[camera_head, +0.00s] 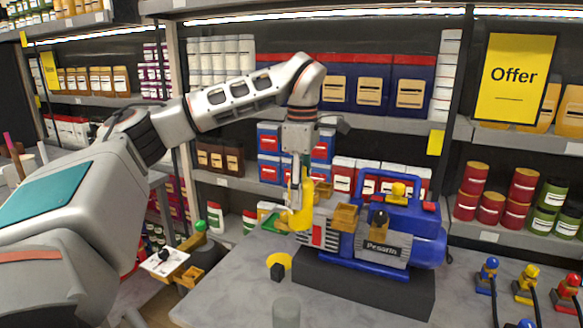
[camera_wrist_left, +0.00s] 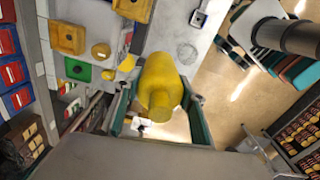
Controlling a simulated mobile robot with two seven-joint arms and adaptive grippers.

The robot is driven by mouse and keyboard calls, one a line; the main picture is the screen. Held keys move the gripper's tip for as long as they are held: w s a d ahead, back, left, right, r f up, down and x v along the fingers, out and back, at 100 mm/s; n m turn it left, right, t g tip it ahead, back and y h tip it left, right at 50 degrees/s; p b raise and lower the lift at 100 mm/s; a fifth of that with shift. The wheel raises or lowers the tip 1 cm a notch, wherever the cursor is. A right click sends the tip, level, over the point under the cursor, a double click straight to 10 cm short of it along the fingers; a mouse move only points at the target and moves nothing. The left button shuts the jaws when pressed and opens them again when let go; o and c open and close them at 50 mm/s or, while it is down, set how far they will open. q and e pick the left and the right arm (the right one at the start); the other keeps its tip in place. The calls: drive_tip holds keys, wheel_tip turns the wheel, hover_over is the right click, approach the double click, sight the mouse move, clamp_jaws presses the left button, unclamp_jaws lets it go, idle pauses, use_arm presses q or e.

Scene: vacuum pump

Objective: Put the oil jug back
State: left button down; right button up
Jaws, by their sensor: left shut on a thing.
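The yellow oil jug (camera_head: 302,212) is held upright by my left gripper (camera_head: 297,190), beside the left end of the blue vacuum pump (camera_head: 385,215). I cannot tell whether the jug's base touches anything. In the left wrist view the jug (camera_wrist_left: 160,75) sits between the two teal fingers of my left gripper (camera_wrist_left: 158,112), its narrow top toward the camera. The pump stands on a black block (camera_head: 350,283) on the grey table. My right gripper is not in view.
A yellow disc (camera_head: 279,261) with a dark piece and a grey cylinder (camera_head: 286,312) are on the grey table (camera_head: 225,290) at the front. Blue, yellow and red-topped items (camera_head: 525,284) stand at the right. Stocked shelves line the back. The table's left part is mostly clear.

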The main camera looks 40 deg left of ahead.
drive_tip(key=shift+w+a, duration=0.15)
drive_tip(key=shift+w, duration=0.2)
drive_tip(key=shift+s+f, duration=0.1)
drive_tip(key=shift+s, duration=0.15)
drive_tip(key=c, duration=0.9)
use_arm(q)
drive_tip(key=s+d+f+m, duration=0.3)
drive_tip(key=d+f+m, duration=0.6)
drive_tip(key=m, duration=0.2)
drive_tip(key=s+d+f+m, duration=0.4)
drive_tip(key=d+f+m, duration=0.5)
drive_tip(key=f+m, duration=0.1)
drive_tip(key=shift+m, duration=0.9)
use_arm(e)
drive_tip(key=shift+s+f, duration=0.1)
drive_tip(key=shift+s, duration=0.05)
